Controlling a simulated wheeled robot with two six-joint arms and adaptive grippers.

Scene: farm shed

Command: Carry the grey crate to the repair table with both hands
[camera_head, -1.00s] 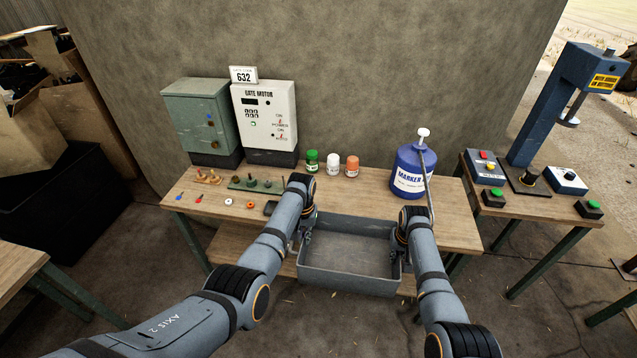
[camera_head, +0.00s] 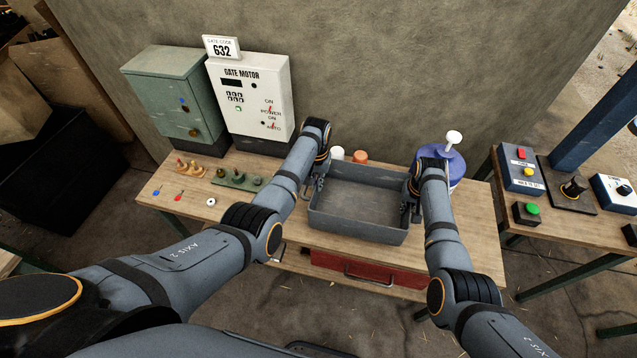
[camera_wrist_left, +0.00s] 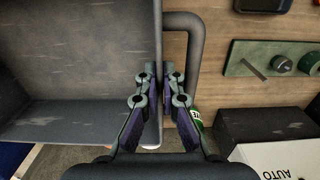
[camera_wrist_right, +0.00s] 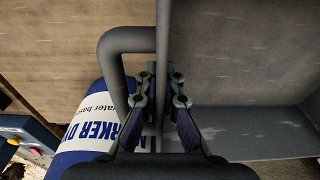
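The grey crate (camera_head: 352,226) is empty and looks level in the head view, over the front middle of the wooden repair table (camera_head: 456,236). I cannot tell whether its bottom touches the tabletop. My left gripper (camera_head: 314,190) is at the crate's left side, and my right gripper (camera_head: 412,207) is at its right side. In the left wrist view, the left fingers (camera_wrist_left: 163,82) are close together on either side of the crate's rim by a tube handle (camera_wrist_left: 196,45). The right fingers (camera_wrist_right: 162,84) straddle the opposite rim the same way, by the other handle (camera_wrist_right: 110,62).
A green cabinet (camera_head: 170,100), a white gate motor box (camera_head: 250,90), small bottles (camera_head: 360,156) and a blue marker jug (camera_head: 455,165) stand along the back. Small parts (camera_head: 190,168) lie at left. A red drawer (camera_head: 365,268) is under the tabletop.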

